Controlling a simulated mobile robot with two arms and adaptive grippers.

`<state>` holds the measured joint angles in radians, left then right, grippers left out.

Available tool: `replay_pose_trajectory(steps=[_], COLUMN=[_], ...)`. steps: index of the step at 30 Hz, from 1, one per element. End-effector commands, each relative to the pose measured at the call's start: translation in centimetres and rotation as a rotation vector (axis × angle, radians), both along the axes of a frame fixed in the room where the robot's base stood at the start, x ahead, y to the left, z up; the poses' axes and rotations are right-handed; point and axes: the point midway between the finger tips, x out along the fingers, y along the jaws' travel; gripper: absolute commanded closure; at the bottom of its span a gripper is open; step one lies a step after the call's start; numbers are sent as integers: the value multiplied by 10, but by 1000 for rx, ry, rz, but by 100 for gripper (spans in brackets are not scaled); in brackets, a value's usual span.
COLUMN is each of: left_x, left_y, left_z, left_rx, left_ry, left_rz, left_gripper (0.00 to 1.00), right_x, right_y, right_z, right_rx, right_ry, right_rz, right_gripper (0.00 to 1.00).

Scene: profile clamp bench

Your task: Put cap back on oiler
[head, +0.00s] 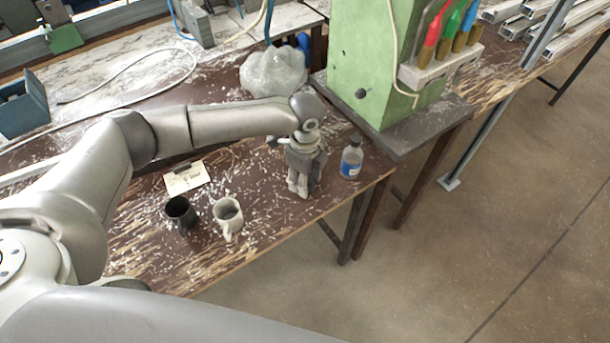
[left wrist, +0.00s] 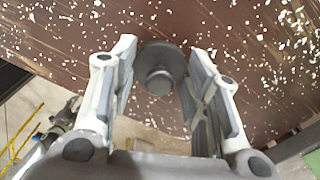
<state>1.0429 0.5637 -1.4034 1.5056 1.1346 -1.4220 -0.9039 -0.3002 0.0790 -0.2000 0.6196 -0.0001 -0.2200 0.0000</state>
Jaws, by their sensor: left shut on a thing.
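My left gripper (head: 299,190) points down over the front right part of the brown bench. In the left wrist view its fingers (left wrist: 163,60) are shut on a dark grey round piece (left wrist: 160,62) with a smaller grey knob on its near side. I cannot tell for sure whether this is the cap or the oiler. In the head view the fingers hide it. A small clear bottle with a blue label and dark top (head: 351,158) stands upright just right of the gripper, apart from it. No other oiler is clearly visible. My right gripper is out of view.
A black mug (head: 180,213) and a white mug (head: 228,215) stand left of the gripper. A small card (head: 186,178) lies behind them. A green machine column (head: 375,70) and a clear bag (head: 272,72) stand behind. Pale chips litter the bench (head: 265,240).

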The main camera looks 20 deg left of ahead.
Motion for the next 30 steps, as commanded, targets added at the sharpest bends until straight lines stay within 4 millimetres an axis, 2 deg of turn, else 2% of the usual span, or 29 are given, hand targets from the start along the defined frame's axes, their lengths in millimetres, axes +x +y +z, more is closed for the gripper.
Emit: replay_pose_trajectory(steps=[5,6,10,20,26,30], left_x=[0,0,0,0,1,1], left_y=[0,0,0,0,0,0], left_z=[-4,-4,-3,-3,-8,24], left_rx=[-1,-1,-1,0,-1,-4], left_ry=[1,0,1,0,-2,-4], left_rz=[0,0,0,1,1,-1], left_gripper=[69,53,36,35,35,35], right_x=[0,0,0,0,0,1], right_y=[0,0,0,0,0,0], right_z=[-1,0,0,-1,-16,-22], right_rx=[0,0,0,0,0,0], right_ry=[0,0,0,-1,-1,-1], right_rz=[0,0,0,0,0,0], right_gripper=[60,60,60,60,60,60])
